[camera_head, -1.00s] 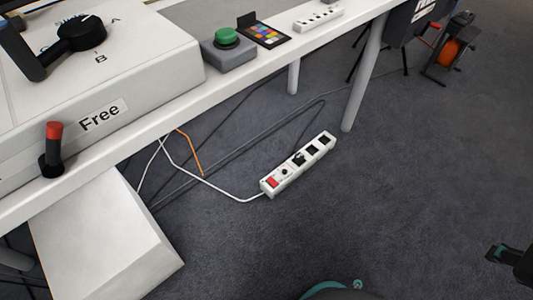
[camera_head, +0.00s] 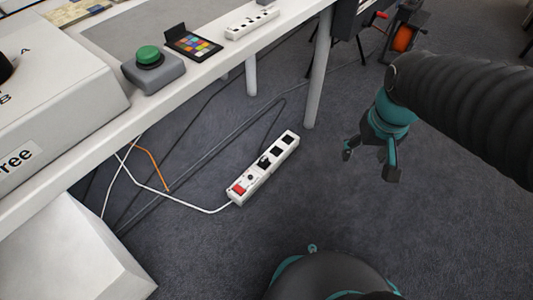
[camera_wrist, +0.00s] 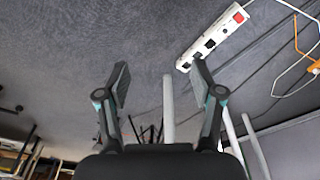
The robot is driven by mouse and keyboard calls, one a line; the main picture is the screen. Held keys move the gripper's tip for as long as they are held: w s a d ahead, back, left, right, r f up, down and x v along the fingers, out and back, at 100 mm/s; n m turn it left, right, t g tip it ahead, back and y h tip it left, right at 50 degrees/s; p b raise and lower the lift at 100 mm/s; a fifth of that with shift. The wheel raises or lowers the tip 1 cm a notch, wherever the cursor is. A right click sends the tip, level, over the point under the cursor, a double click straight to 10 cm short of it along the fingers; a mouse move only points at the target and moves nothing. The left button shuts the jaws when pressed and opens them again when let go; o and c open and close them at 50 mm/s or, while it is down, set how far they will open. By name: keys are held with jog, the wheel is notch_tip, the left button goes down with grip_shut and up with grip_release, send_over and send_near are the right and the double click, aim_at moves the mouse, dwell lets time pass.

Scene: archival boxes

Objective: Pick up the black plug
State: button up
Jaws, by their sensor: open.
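The black plug (camera_head: 263,161) appears as a small dark shape at the middle of a white power strip (camera_head: 237,199) on the floor. In the wrist view, the strip (camera_wrist: 221,33) lies at the upper right, beyond the right finger, and the plug is too small to tell surely from the dark sockets. My gripper (camera_head: 369,164) hangs to the right of the strip, apart from it. In the wrist view, its fingers (camera_wrist: 160,65) are spread with nothing between them.
A white table (camera_head: 205,75) stands at the left, its leg (camera_head: 318,75) behind the strip. It carries a green button box (camera_head: 152,70), a colour chart (camera_head: 193,44) and another power strip (camera_head: 252,22). White and orange cables lie on the floor. Carpet (camera_head: 420,240) is clear at the right.

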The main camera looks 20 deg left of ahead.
jog(key=w+a+f+n+g+h, duration=0.1)
jog(key=w+a+f+n+g, duration=0.2)
jog(key=w+a+f, duration=0.9)
jog(key=n, duration=0.8)
send_near(264, 159)
jog(key=shift+t+h, duration=0.3)
jog(key=f, duration=0.2)
jog(key=f+b, duration=0.1)
jog(key=f, duration=0.1)
jog(key=shift+s+f, duration=0.2)
jog(key=shift+f, duration=0.2)
jog(key=shift+s+d+f, duration=0.1)
jog(key=shift+s+f, duration=0.05)
jog(key=shift+f, duration=1.2)
jog(key=shift+s+d+f, duration=0.1)
jog(key=shift+f, duration=1.2)
jog(key=c, duration=1.3)
jog(key=shift+o, duration=0.2)
jog(key=shift+r, duration=0.15)
